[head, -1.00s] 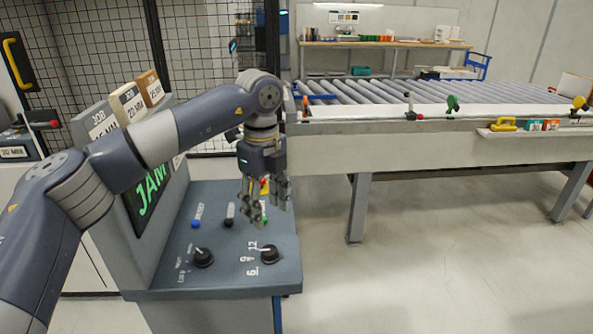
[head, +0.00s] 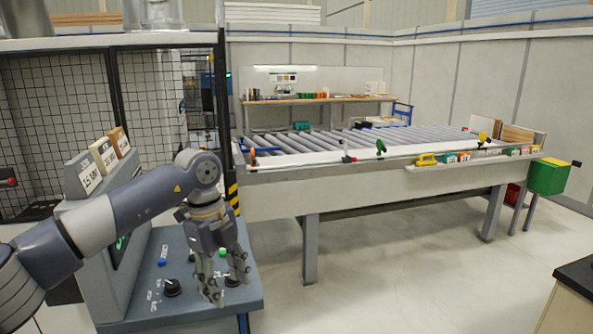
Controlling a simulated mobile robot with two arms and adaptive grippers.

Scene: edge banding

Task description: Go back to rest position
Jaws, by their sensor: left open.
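My left gripper (head: 222,276) hangs pointing down over the right part of the grey control console (head: 203,312). Its fingers are apart and nothing shows between them. A black knob (head: 172,287) and a blue lever (head: 163,255) stand on the panel to its left. A green button (head: 222,252) shows behind the fingers, and another dark knob (head: 233,281) is partly hidden by them. I cannot tell whether the fingers touch the panel. The console's screen is mostly hidden by my left arm. My right gripper is not in view.
A roller conveyor (head: 320,170) runs across the middle, with a yellow tool (head: 427,159) on its front ledge. A green bin (head: 549,177) stands at its right end. A dark-topped cabinet (head: 580,285) is at the lower right. The floor (head: 390,275) between is clear.

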